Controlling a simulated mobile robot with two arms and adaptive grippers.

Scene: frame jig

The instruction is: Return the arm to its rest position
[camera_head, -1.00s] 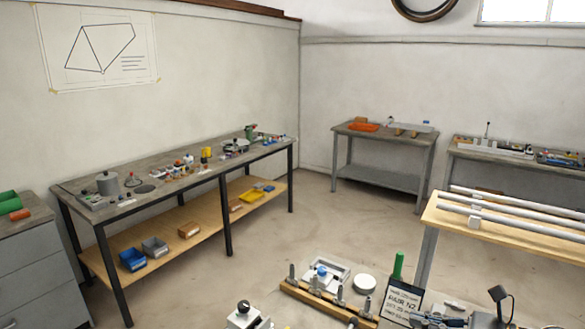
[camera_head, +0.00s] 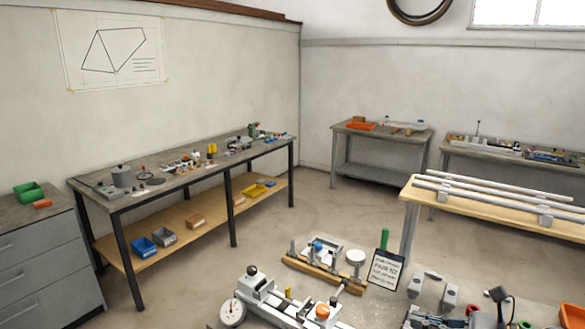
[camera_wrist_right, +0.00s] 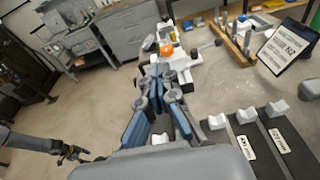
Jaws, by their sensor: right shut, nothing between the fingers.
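My right gripper (camera_wrist_right: 161,72) shows in the right wrist view. Its two blue-padded fingers come together in the middle, shut and empty. It points towards a white fixture with an orange knob (camera_wrist_right: 166,49), which lies beyond the fingertips. In the head view this fixture (camera_head: 262,288) stands at the bottom middle, with an orange knob (camera_head: 322,311) and a round dial at its left. A dark arm end (camera_wrist_right: 66,150) at the lower left of the wrist view looks like my left gripper; its jaw state is too small to tell.
A wooden rack with metal posts (camera_head: 322,274) and a dark sign (camera_head: 386,270) stand behind the fixture. A wooden table with tubes (camera_head: 480,205) stands at right, a long workbench (camera_head: 130,195) at left. The floor between is clear.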

